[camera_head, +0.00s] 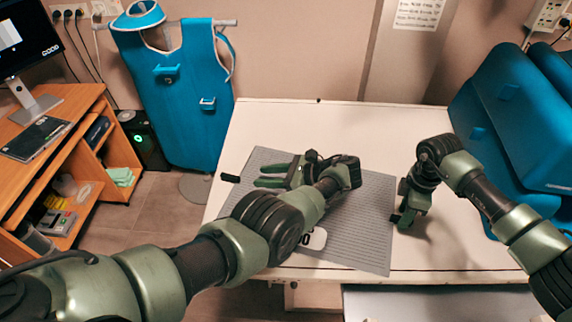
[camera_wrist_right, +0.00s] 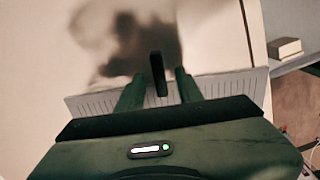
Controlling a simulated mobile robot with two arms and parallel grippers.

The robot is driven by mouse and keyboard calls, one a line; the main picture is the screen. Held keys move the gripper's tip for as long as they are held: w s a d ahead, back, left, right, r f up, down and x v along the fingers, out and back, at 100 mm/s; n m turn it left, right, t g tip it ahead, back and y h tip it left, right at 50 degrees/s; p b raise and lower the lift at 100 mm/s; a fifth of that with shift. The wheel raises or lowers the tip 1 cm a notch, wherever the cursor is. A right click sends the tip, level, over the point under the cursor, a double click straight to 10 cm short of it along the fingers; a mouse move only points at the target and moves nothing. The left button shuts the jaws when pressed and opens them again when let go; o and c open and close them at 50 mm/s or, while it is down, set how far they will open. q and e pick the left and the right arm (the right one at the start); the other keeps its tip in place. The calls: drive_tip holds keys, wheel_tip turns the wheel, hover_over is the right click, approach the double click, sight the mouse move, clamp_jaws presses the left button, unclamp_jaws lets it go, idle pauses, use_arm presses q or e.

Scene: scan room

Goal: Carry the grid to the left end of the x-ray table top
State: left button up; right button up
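The grid (camera_head: 345,225) is a flat grey ribbed panel lying on the white x-ray table top (camera_head: 330,125), across its middle and left front. One black handle (camera_head: 230,178) sticks out at its left edge. My left gripper (camera_head: 268,176) is open and empty above the grid's left part, its fingertips just short of that handle. My right gripper (camera_head: 404,222) is at the grid's right edge. In the right wrist view, its green fingers (camera_wrist_right: 158,92) stand apart on either side of the black right handle (camera_wrist_right: 157,72), with gaps visible. My left arm hides part of the grid.
Blue padded blocks (camera_head: 510,110) stand at the table's right side. A blue lead apron (camera_head: 185,90) hangs behind the left end. A wooden desk (camera_head: 85,150) with a monitor stands at the left. The table's back strip is clear.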

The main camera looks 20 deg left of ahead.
wheel_tip(320, 180, up, 11)
idle(0.3)
drive_tip(key=shift+f, duration=0.1)
idle(0.4)
